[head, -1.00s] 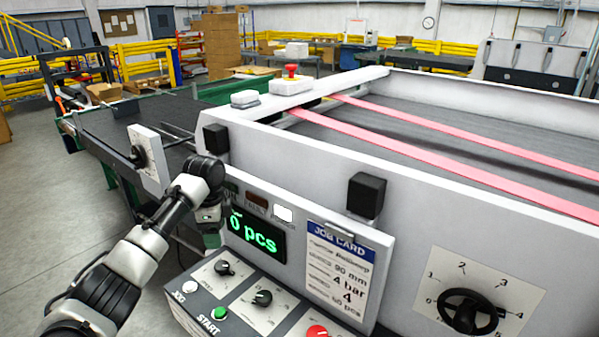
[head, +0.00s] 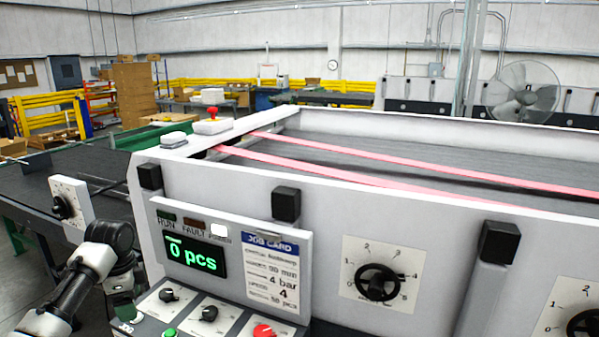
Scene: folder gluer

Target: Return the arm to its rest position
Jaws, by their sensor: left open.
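My left arm (head: 75,285) comes in at the lower left, white and black, and bends at a black joint (head: 112,236). From there it drops down to my left gripper (head: 124,310), beside the left end of the control panel (head: 210,312). The gripper is open; its fingers are small and hard to see, and I see nothing held. The panel carries black knobs, a green START button (head: 170,333) and a red knob (head: 264,331). The display (head: 192,257) reads 0 pcs, beside a job card (head: 272,268). My right gripper is not in view.
The white machine side wall (head: 400,225) fills the right, with pink belts (head: 400,165) behind it. Black blocks (head: 286,204) and a handwheel (head: 378,282) stick out from it. A dial plate (head: 70,205) stands left of my arm. Grey floor (head: 95,315) shows at the lower left.

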